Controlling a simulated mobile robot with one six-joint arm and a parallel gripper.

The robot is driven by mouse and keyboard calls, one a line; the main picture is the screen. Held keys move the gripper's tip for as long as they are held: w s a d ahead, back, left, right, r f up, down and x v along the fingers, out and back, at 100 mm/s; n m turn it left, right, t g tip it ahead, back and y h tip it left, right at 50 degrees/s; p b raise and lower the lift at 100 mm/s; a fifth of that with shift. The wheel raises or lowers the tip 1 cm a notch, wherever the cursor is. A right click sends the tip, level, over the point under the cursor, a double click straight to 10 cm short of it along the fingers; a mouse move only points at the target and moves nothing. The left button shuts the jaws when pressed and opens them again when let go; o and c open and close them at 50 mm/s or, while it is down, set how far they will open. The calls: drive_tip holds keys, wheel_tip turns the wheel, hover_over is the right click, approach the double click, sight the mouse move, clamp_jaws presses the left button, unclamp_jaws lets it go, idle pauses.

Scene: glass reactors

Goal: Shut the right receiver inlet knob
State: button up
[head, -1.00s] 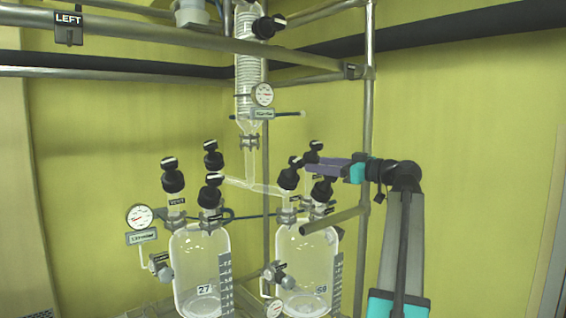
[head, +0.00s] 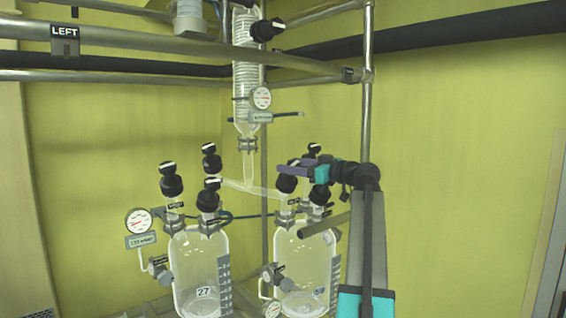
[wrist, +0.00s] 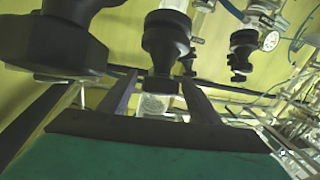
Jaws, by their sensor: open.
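The right receiver (head: 318,258) is a clear glass vessel on the right in the head view, with several black knobs on its neck tops. The knob at its left neck (head: 287,183), where the slanted glass tube from the condenser meets it, appears to be the inlet knob. My gripper (head: 281,168) is open, its purple fingers pointing left at that knob's top and partly covering it. In the wrist view a black knob (wrist: 166,42) on a glass neck stands ahead, between and beyond the fingertips of my gripper (wrist: 160,78). I cannot tell whether they touch.
Another right-receiver knob (head: 319,197) stands close below my gripper, and one (head: 314,152) behind it. A large black knob (wrist: 65,40) is close at the left in the wrist view. The left receiver (head: 200,260) and metal rails (head: 180,38) are left and above. Free room lies right.

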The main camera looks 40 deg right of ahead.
sight(284, 175)
drive_tip(key=shift+w+a+p, duration=0.15)
drive_tip(key=shift+w+p, duration=0.1)
drive_tip(key=shift+w, duration=0.75)
drive_tip(key=shift+w+a+p, duration=0.15)
drive_tip(key=shift+w+p, duration=0.05)
drive_tip(key=shift+w, duration=0.75)
drive_tip(key=c, duration=1.1)
drive_tip(key=shift+o, duration=0.2)
drive_tip(key=shift+d+f+m+h+b, duration=0.1)
drive_tip(key=shift+f+m+h+b, duration=0.1)
drive_tip(key=shift+m+h+b, duration=0.9)
drive_tip(key=shift+d+r+m+h+b, duration=0.1)
drive_tip(key=shift+d+m+h+b, duration=0.15)
drive_tip(key=shift+m+h, duration=0.6)
drive_tip(key=shift+d+r+m+h+b, duration=0.15)
drive_tip(key=shift+d+m+h, duration=0.1)
drive_tip(key=shift+m+h, duration=0.6)
drive_tip(key=o, duration=1.1)
drive_tip(key=shift+c, duration=0.2)
